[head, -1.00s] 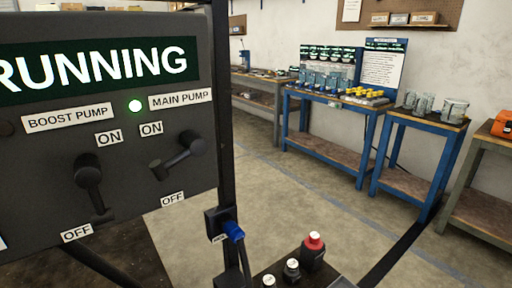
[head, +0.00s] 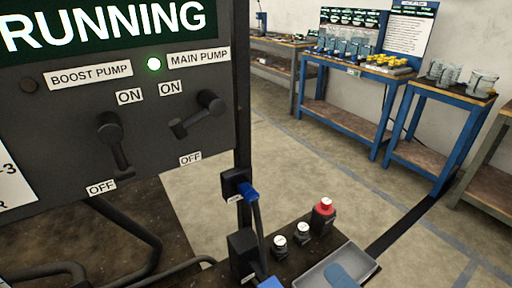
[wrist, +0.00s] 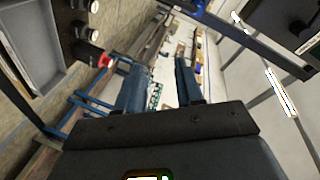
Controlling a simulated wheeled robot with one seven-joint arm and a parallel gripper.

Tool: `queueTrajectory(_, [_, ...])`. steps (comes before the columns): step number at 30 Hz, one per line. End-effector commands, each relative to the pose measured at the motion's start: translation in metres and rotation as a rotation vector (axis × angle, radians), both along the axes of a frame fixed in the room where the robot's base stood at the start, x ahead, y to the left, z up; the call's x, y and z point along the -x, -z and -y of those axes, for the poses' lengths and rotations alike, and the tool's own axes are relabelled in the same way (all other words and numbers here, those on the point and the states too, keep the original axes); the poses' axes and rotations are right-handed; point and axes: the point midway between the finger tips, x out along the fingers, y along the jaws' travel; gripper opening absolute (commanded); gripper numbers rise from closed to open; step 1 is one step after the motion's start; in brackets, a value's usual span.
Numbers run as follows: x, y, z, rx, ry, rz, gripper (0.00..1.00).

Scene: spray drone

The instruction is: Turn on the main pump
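The main pump switch (head: 208,103) is a dark lever on the control panel in the head view. Its handle slants up and right, with its knob beside and below the ON label and above the OFF label. A green lamp (head: 153,64) next to the MAIN PUMP label (head: 198,58) is lit. The display (head: 105,22) reads RUNNING. The boost pump lever (head: 112,135) is to the left, its arm slanting down towards OFF; the lamp (head: 28,85) beside its label is dark. My gripper (wrist: 158,68) shows in the wrist view with two blue fingers apart and nothing between them.
Blue workbenches (head: 335,115) stand along the back wall. The floor (head: 300,170) between is open.

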Motion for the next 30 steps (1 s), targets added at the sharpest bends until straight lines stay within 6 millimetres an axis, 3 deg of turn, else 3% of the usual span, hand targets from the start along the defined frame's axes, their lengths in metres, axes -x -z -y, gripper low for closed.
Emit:
queueTrajectory(3, [-0.031, -0.034, -0.023, -0.101, -0.102, 0.010, 0.37])
queueTrajectory(9, [-0.062, -0.097, -0.062, -0.226, -0.309, 0.007, 0.37])
queueTrajectory(18, [-0.071, -0.188, -0.106, -0.284, -0.625, -0.009, 0.37])
queueTrajectory(24, [-0.066, -0.214, -0.116, -0.272, -0.726, -0.020, 0.37])
queueTrajectory(30, [-0.070, -0.217, -0.131, -0.272, -0.742, -0.026, 0.37])
